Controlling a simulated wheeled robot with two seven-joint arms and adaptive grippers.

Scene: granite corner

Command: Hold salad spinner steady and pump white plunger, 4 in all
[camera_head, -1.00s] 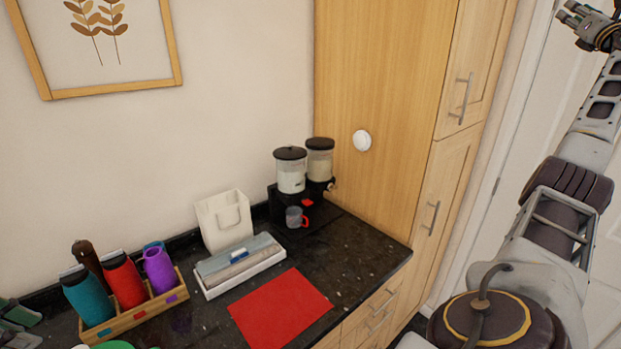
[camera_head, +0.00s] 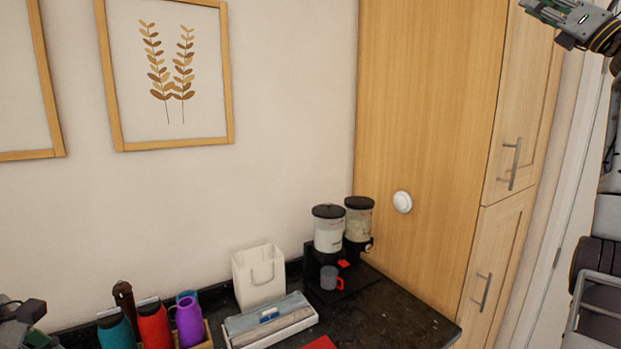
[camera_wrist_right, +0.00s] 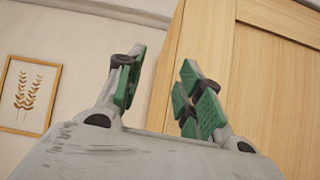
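No salad spinner or white plunger shows in either current view. My left gripper (camera_head: 22,318) is only partly in the head view, at the bottom left edge beside the bottles; its fingertips are cut off or unclear. My right gripper (camera_wrist_right: 160,90) is open and empty in the right wrist view, with its green-padded fingers apart and raised towards the wall and cabinet. It also shows in part in the head view (camera_head: 560,18), at the top right corner, high above the counter.
Teal, red and purple bottles (camera_head: 154,326) stand in a wooden holder at the lower left. A tall wooden cabinet (camera_head: 425,130) closes the right side.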

